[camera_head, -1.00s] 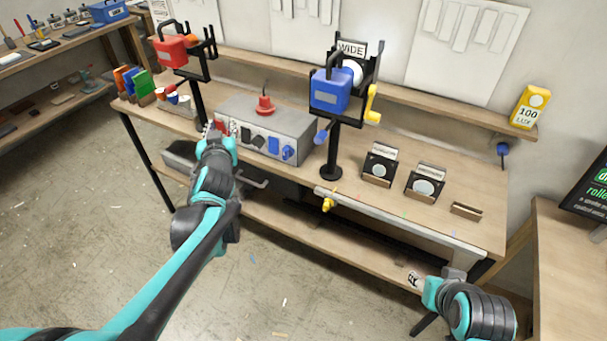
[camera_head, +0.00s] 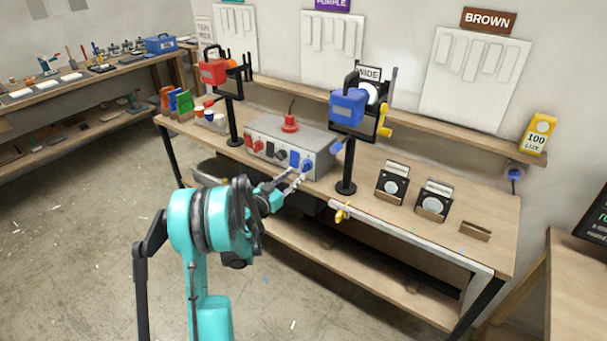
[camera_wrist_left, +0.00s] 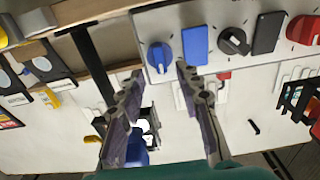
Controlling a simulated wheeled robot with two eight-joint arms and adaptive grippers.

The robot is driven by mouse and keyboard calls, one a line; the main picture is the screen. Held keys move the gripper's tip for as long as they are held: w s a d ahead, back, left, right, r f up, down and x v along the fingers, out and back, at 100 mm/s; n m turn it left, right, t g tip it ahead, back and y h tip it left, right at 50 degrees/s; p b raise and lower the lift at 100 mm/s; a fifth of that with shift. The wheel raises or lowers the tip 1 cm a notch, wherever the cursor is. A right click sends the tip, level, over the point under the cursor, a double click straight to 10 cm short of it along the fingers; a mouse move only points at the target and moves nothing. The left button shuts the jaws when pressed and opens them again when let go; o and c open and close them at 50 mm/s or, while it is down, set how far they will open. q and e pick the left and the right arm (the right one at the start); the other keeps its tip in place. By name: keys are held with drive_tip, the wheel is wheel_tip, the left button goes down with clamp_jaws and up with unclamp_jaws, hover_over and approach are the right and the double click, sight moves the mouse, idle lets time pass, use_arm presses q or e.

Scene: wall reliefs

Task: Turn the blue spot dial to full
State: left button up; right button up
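The blue dial (camera_head: 307,165) is on the front face of the grey control box (camera_head: 320,146), at its right end beside a blue switch (camera_head: 294,158). My left gripper (camera_head: 297,178) is just in front of the dial. In the left wrist view, the blue dial (camera_wrist_left: 160,57) shows between the tips of my open left gripper (camera_wrist_left: 161,72), with no clear contact. The dial's exact setting is too small to read. The blue spot lamp (camera_head: 347,107) stands on a black post to the right. My right gripper is out of view.
The box also carries a black dial (camera_wrist_left: 235,42), a black switch (camera_wrist_left: 267,32), a red dial (camera_wrist_left: 303,30) and a red top button (camera_head: 290,124). A yellow knob (camera_head: 342,214) projects at the bench front. Framed discs stand on the bench at right.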

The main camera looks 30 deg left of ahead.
sight(303, 168)
use_arm(q)
drive_tip(key=shift+w+d+b, duration=0.15)
drive_tip(key=shift+w+b, duration=0.3)
drive_tip(key=shift+w, duration=1.9)
clamp_jaws()
